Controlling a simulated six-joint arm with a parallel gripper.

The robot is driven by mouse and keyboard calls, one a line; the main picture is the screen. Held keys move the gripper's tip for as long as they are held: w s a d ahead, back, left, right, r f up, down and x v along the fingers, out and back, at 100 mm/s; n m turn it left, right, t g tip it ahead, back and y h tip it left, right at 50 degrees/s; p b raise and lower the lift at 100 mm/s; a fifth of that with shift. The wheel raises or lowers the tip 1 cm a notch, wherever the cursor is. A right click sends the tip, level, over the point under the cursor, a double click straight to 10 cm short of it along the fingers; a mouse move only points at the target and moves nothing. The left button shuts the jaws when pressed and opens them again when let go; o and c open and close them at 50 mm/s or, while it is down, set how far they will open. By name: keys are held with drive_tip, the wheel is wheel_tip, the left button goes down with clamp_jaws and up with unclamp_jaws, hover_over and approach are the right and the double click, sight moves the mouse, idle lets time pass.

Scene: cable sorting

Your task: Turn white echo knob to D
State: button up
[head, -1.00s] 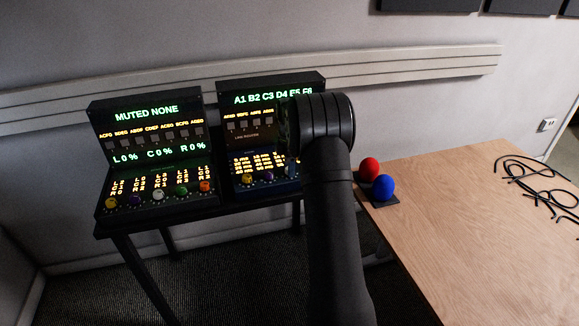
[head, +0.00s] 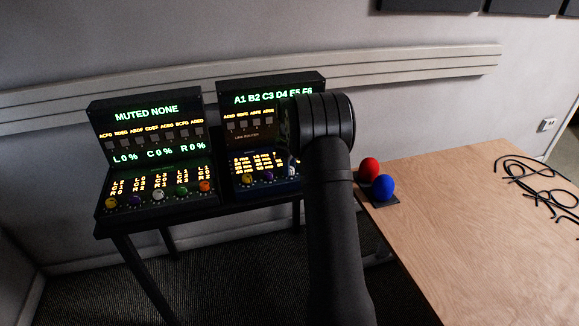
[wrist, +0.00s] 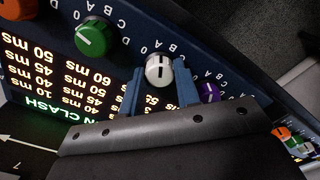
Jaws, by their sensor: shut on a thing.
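The white knob (wrist: 159,69) is on the blue panel of the right console, between a green knob (wrist: 93,37) and a purple knob (wrist: 208,92) in the wrist view. A dark pointer line shows on its face, and letters run around it; I cannot tell exactly which one it points to. My gripper (wrist: 158,84) has one blue finger on each side of the white knob and is shut on it. In the head view my arm covers the right part of the right console (head: 270,88), and my fingertips are hidden.
The left console (head: 145,103) stands beside it, with its own row of coloured knobs, including another white knob (head: 158,195). A red ball (head: 369,167) and a blue ball (head: 384,187) sit at the wooden table's (head: 450,230) left edge. Black cables (head: 540,180) lie at right.

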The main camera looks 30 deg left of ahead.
drive_tip(key=m, duration=0.5)
drive_tip(key=shift+m, duration=0.3)
drive_tip(key=m, duration=0.9)
drive_tip(key=shift+m, duration=0.4)
drive_tip(key=m, duration=0.4)
drive_tip(key=shift+m, duration=0.4)
drive_tip(key=o, duration=1)
drive_tip(key=shift+c, duration=0.2)
wheel_tip(320, 180, up, 18)
drive_tip(key=shift+f, duration=0.25)
